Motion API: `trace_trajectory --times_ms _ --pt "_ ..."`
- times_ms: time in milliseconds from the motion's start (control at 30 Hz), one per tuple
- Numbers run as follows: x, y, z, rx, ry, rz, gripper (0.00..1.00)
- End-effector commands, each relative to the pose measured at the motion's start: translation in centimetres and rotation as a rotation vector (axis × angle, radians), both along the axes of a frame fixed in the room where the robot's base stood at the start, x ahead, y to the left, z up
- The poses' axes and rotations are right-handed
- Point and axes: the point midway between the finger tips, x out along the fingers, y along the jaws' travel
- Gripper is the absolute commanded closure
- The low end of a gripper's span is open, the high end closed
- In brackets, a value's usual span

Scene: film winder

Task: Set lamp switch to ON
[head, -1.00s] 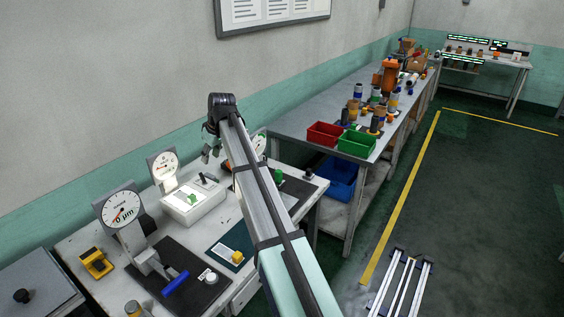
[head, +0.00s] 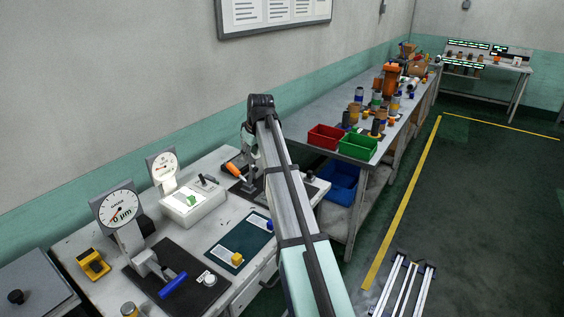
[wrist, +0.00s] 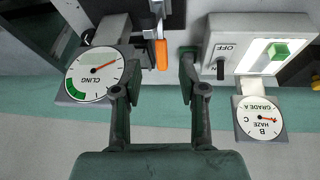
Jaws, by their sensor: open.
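The lamp box (head: 190,205) is a white box on the near bench, with a lit panel and a green piece (head: 191,199) on top. Its black lamp switch (head: 207,180) stands at the box's back right. In the wrist view the switch (wrist: 203,92) shows by the OFF label, with the other label partly covered; I cannot tell its setting for sure. My gripper (wrist: 160,70) is open and empty. In the wrist view the switch is to the right of the right finger, apart from it. In the head view my gripper (head: 250,140) is up behind and right of the box.
An orange handle (wrist: 161,54) shows between my fingers in the wrist view. A large gauge (head: 118,206) stands at the front left. Red (head: 325,137) and green bins (head: 357,148) sit on the far bench.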

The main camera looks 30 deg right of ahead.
Motion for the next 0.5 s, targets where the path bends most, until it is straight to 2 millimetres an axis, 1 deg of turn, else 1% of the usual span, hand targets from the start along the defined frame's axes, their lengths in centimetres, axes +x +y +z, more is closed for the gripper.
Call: trace_trajectory --times_ms 33,100,500 --pt "-0.2 -1.0 -0.5 -0.006 -0.001 -0.009 0.58" --pt "-0.4 -2.2 -1.0 -0.015 -0.004 -0.017 0.58" --pt "-2.0 -8.9 -3.6 -0.068 -0.012 -0.066 0.58"
